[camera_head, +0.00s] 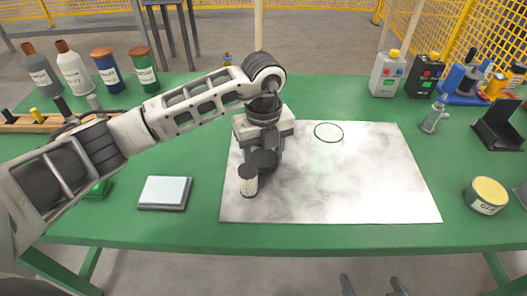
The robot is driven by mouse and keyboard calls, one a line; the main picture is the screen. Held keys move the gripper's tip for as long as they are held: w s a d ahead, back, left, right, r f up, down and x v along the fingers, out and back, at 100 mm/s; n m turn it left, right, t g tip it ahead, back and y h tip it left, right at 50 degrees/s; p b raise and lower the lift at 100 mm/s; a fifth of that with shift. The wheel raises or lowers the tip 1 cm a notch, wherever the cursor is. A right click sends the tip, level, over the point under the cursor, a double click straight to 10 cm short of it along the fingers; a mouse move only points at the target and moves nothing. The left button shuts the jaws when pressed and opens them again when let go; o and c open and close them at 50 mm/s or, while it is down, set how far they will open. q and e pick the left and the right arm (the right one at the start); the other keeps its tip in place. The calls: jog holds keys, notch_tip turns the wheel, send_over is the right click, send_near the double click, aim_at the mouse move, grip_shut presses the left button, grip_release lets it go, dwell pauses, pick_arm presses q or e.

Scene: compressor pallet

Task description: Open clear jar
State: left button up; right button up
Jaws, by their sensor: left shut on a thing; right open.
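A small pale, see-through cylinder with a dark top, which looks like the clear jar (248,186), is at the left part of the whitish mat (380,190). My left gripper (256,166) points down and is shut on it. The gripper's dark fingers hide part of the jar and its top, so I cannot tell whether a lid is on it or whether it touches the mat. My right gripper (372,286) shows only its fingertips at the bottom edge, apart and empty, in front of the table.
A thin dark ring (328,132) lies on the mat. A flat grey pad (164,193) lies left of it. Several bottles (106,72) stand back left. A yellow-topped tub (487,197), control boxes (387,76) and a black holder (497,125) are at right. The mat's right half is clear.

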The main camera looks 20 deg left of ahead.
pick_arm(q)
jog(key=shift+f, duration=0.15)
jog(key=shift+f, duration=0.15)
jog(key=o, duration=1.1)
